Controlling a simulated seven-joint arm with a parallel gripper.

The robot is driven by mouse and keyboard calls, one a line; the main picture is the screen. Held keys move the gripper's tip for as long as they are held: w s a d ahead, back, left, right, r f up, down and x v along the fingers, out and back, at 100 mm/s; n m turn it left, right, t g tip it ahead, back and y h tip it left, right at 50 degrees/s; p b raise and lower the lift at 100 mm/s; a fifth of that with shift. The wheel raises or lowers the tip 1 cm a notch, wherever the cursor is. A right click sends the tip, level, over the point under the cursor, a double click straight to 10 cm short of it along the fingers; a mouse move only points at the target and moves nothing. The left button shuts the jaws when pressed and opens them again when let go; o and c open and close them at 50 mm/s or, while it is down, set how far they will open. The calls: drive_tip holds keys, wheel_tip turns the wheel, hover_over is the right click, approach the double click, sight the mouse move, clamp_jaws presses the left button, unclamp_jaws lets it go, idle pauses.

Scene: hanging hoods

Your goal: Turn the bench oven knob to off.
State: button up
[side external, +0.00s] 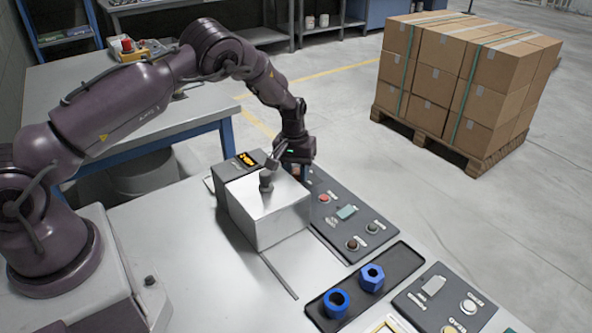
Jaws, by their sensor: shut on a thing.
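The knob's setting cannot be read.
A dark control panel (330,236) with buttons lies right of the oven. A black tray (398,268) holds two blue parts (371,277). Another panel (424,302) is at the front right. Stacked cartons (455,75) stand on a pallet beyond the bench.

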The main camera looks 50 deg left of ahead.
drive_tip(key=n, duration=0.6)
drive_tip(key=shift+d, duration=0.1)
drive_tip(key=n, duration=1.1)
drive_tip(key=shift+w+r+n+y, duration=0.1)
drive_tip(key=shift+w+n+y, duration=0.05)
drive_tip(key=shift+n+y, duration=0.25)
drive_tip(key=n, duration=0.5)
drive_tip(key=shift+n, duration=0.3)
drive_tip(key=o, duration=0.9)
